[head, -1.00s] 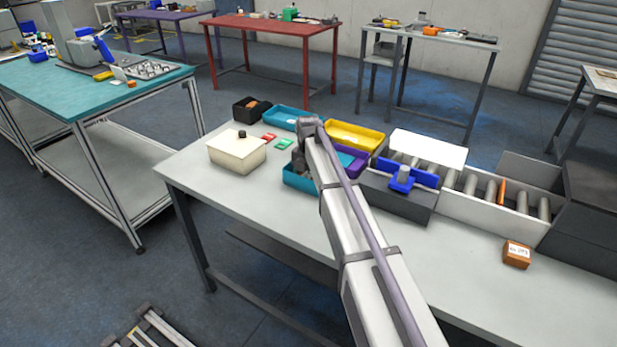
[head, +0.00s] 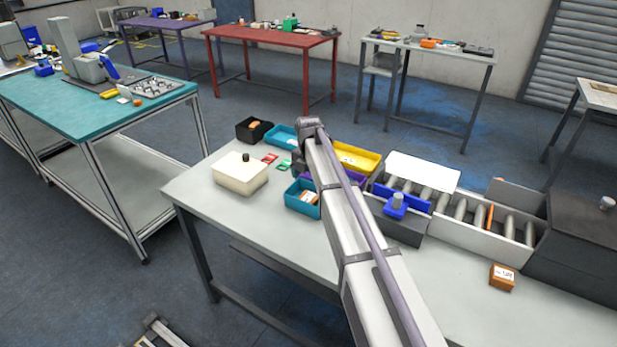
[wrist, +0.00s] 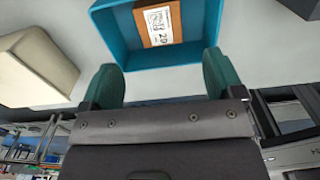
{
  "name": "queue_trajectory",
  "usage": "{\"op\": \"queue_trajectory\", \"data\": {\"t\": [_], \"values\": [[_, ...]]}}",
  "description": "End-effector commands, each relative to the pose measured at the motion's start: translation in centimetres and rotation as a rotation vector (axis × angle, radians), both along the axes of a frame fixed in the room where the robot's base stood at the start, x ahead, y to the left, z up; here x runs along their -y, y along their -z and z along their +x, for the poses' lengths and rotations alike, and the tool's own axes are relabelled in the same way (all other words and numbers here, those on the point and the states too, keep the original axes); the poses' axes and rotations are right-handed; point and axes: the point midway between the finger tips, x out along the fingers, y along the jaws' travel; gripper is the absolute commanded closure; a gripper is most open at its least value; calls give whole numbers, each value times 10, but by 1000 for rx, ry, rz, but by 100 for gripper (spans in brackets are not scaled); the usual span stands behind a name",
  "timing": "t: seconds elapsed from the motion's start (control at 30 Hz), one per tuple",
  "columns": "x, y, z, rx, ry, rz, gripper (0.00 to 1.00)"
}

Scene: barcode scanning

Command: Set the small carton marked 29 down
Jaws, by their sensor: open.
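The small brown carton (wrist: 158,22) with a white label, its number reading like 29, lies in a teal bin (wrist: 110,35), label up. In the head view the carton (head: 309,198) is inside the teal bin (head: 292,200) near the table's middle. In the wrist view my gripper (wrist: 160,80) is open and empty, its two green fingers spread apart at the bin's near side. The carton is clear of the fingers. In the head view my arm hides the fingers.
A cream lidded box (head: 238,175) stands left of the bin. Purple, yellow (head: 355,158) and blue bins stand behind it. A roller conveyor (head: 460,212) is on the right. Another brown carton (head: 502,277) lies on the table's front right. The front of the table is mostly clear.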

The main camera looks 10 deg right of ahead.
Motion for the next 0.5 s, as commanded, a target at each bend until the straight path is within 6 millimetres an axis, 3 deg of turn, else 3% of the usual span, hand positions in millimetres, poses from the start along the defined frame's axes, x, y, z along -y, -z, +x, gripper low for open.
{"op": "queue_trajectory", "data": {"t": [0.03, 0.1, 0.33, 0.43, 0.5], "values": [[0, -22, 0, 0, 0, 0, 13], [0, -30, 0, 0, 0, 0, 13], [0, -29, -7, 0, 32, 0, 13], [0, -29, -40, 0, 220, 0, 13], [0, -29, -81, -1, 476, -1, 13]]}}
